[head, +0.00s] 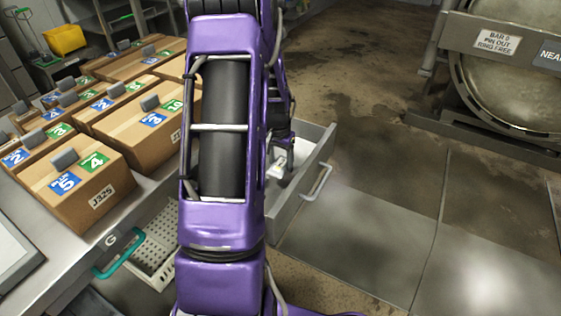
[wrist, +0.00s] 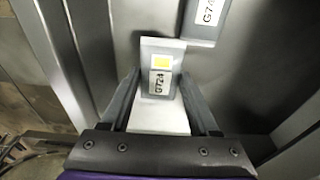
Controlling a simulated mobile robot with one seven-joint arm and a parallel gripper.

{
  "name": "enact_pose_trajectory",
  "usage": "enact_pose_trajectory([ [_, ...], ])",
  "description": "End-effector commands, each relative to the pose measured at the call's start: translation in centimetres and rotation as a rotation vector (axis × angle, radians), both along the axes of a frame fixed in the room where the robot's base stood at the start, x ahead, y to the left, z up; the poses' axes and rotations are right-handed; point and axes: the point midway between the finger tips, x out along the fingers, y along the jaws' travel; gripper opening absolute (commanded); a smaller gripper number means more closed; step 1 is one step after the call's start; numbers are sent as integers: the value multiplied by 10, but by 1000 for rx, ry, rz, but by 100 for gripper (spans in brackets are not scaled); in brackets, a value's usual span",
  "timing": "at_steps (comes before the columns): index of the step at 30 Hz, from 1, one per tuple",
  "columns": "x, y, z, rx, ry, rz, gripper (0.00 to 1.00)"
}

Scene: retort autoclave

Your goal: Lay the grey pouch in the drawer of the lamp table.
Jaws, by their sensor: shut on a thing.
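My gripper (wrist: 160,84) is shut on a pale grey pouch (wrist: 163,50), which has a yellow patch and a label reading G724. The pouch sits between the two fingers over the grey metal floor of the open drawer (wrist: 235,85). I cannot tell whether it touches the floor. In the head view my gripper (head: 282,168) reaches down into the pulled-out drawer (head: 311,172), right of my purple arm. A whitish bit of the pouch (head: 275,153) shows there; the arm hides the rest and the drawer's left part.
Another grey labelled item (wrist: 204,20) lies in the drawer, close by the pouch. The drawer handle (head: 318,183) sticks out on the right. Several numbered cardboard boxes (head: 85,185) stand on the bench at left, above a white perforated basket (head: 155,248). Open floor lies to the right.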

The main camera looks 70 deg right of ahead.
Motion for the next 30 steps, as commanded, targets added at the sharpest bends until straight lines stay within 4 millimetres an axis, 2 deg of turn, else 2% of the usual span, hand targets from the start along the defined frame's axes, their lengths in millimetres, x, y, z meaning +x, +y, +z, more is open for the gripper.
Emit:
enact_pose_trajectory([
  [20, 1, 0, -10, -2, -1, 0, 0],
  [21, 0, 0, -10, -1, -1, 0, 68],
  [25, 0, 0, -10, -1, -1, 0, 91],
  [30, 0, 0, -10, -1, -1, 0, 91],
])
